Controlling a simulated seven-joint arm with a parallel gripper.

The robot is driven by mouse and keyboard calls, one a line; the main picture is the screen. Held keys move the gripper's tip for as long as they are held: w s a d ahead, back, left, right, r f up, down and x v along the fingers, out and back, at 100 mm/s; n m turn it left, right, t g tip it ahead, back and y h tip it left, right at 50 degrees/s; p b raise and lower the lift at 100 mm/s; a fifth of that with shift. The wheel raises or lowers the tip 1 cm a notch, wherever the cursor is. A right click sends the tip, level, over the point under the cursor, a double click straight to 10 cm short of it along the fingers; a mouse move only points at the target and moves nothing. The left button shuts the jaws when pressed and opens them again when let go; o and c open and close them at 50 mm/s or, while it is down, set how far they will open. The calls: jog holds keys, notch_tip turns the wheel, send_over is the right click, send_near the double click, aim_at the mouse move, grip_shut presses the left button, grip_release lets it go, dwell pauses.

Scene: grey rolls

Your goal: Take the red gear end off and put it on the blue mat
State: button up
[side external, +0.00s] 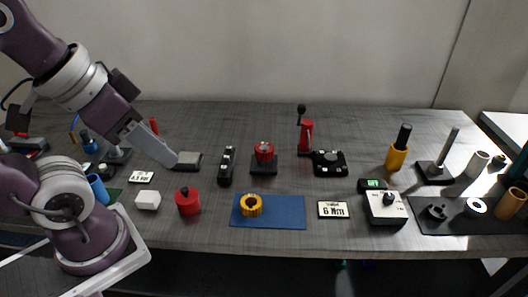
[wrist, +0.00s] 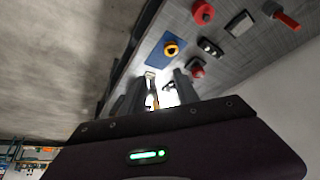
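The red gear end (side external: 264,152) sits upright on a small dark base left of the back middle of the table. It also shows in the wrist view (wrist: 197,68), just right of the fingers. The blue mat (side external: 290,213) lies flat near the front edge with a yellow-orange gear ring (side external: 251,205) on its left part. The mat also shows in the wrist view (wrist: 155,56). My gripper (side external: 172,162) is tilted above the table, left of the red gear end and away from it. In the wrist view its fingers (wrist: 159,78) stand apart with nothing held between them.
A black stand (side external: 227,165) and a grey block (side external: 187,160) lie between my gripper and the gear end. A red knobbed pot (side external: 188,201) stands left of the mat, a "6 Nm" card (side external: 333,209) right of it. A red crank tool (side external: 306,133) stands close behind.

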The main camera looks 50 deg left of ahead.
jog(key=shift+o, duration=0.4)
jog(key=o, duration=0.9)
jog(key=w+a+r+n+g, duration=0.25)
jog(key=w+n, duration=0.35)
jog(key=w, duration=0.6)
jog(key=n+g, duration=0.3)
jog(key=n, duration=1.1)
send_over(264, 148)
jog(key=f, duration=2.3)
jog(key=shift+w+a+f, duration=0.15)
jog(key=shift+a+f, duration=0.05)
jog(key=shift+a, duration=0.15)
jog(key=f, duration=0.6)
jog(key=shift+d+f, duration=0.25)
jog(key=shift+d, duration=0.05)
